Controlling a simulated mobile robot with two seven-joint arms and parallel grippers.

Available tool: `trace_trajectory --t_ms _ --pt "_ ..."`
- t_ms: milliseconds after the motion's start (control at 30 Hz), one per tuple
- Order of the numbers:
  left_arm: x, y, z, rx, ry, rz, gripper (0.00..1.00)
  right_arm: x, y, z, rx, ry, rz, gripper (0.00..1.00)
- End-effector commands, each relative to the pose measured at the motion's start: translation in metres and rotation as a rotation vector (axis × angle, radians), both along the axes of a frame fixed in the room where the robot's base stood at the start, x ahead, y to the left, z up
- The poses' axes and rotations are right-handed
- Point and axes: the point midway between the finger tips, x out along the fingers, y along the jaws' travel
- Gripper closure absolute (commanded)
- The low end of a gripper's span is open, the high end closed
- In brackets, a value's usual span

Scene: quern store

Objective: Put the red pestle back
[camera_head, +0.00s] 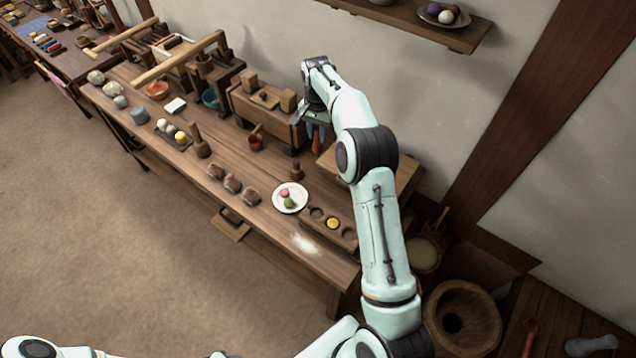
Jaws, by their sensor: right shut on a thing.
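My right gripper (313,122) is over the back of the long wooden table (270,225), near the wall, pointing down. It is shut on a narrow red thing (319,140), which appears to be the red pestle and hangs below the fingers. A small blue patch shows beside the red one; I cannot tell what it belongs to. The upper part of the pestle is hidden by the gripper. A small dark red cup (256,142) with a stick in it stands to the left of the gripper. My left gripper is out of view.
A white plate (290,197) with pink and green balls and a wooden block with round hollows (325,226) are at the near right. Brown lumps (232,184) lie along the front edge. A wooden box (268,103) stands left of the gripper. A wall shelf (420,25) is above.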

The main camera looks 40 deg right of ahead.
Motion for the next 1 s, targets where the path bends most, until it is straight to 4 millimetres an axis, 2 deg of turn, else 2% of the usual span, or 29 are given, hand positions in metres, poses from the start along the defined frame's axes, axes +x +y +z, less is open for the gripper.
trace_trajectory --t_ms 233,500,600,867,1000 --pt "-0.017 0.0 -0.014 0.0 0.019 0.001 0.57 -0.004 -0.002 -0.06 0.003 0.011 -0.013 1.0" --pt "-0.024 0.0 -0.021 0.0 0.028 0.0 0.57 -0.003 -0.002 -0.128 0.002 0.007 -0.011 1.0" --pt "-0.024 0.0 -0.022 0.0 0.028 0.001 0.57 -0.002 -0.002 -0.145 0.002 0.005 -0.01 1.0" --pt "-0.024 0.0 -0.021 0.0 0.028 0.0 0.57 -0.001 -0.002 -0.164 0.001 0.003 -0.01 1.0" --pt "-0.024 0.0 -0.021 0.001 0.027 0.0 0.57 -0.002 -0.002 -0.184 0.002 0.005 -0.01 1.0"
